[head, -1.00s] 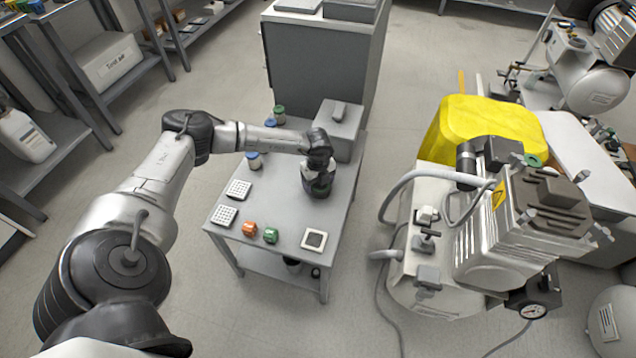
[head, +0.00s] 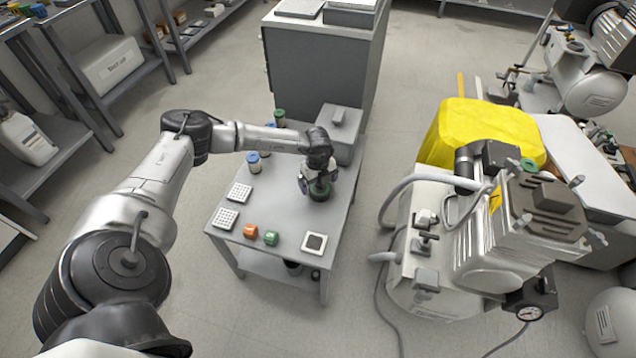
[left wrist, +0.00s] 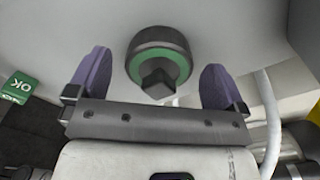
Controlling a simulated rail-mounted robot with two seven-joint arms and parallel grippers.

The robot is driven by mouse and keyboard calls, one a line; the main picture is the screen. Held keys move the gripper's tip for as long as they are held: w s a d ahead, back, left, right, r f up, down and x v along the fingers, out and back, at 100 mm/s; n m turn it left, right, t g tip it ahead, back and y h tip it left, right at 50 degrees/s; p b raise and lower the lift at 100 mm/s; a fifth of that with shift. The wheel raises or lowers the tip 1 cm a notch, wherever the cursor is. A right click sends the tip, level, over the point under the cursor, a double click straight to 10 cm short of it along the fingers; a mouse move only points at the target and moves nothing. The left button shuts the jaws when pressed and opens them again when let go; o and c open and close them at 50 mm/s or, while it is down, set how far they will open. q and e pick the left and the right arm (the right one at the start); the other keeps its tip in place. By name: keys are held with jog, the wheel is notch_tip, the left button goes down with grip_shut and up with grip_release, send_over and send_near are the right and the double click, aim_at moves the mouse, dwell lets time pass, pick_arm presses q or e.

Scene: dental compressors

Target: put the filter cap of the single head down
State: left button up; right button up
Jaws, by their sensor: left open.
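The filter cap (head: 320,193) is a dark round cap with a green ring and a dark square knob. It appears to rest on the grey table, knob facing up. In the left wrist view the cap (left wrist: 160,55) shows in the space between the two purple finger pads, with a gap on each side. My left gripper (head: 319,178) is open and empty, pointing down just above the cap. It also shows in the left wrist view (left wrist: 158,88). My right gripper is not in view. The single-head compressor (head: 500,235) stands to the right of the table.
The table (head: 280,205) also holds a grey box (head: 338,138), an orange block (head: 250,230), a green block (head: 271,238), white grid trays (head: 225,218), a framed square pad (head: 314,242) and small jars (head: 253,162). The front middle of the tabletop is clear.

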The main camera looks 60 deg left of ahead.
pick_arm(q)
notch_tip(320, 180, up, 10)
jog(key=p, duration=0.5)
jog(key=shift+f, duration=0.25)
jog(key=shift+w+d, duration=0.15)
jog(key=shift+d, duration=0.25)
jog(key=w+d+f+m+t+h, duration=0.1)
jog(key=d+h, duration=0.2)
jog(key=d, duration=0.4)
jog(key=w+d+f+m+t+h, duration=0.1)
jog(key=d+m+h, duration=0.1)
jog(key=d, duration=0.5)
jog(key=d+r+n+t+h, duration=0.2)
jog(key=d+r+t+h, duration=0.25)
jog(key=d, duration=0.65)
jog(key=d+r+n+t+h, duration=0.2)
jog(key=d+r+t+h, duration=0.3)
jog(key=d, duration=0.6)
jog(key=s+a+f+n+t+y, duration=0.35)
jog(key=s+a+n+y, duration=0.2)
jog(key=n+y, duration=0.85)
jog(key=s+f+g, duration=0.3)
jog(key=s+g, duration=0.2)
jog(key=s, duration=0.4)
jog(key=s+f+n+g, duration=0.1)
jog(key=s+f+g, duration=0.3)
jog(key=s, duration=0.6)
jog(key=shift+s+g, duration=0.3)
jog(key=shift+g, duration=0.9)
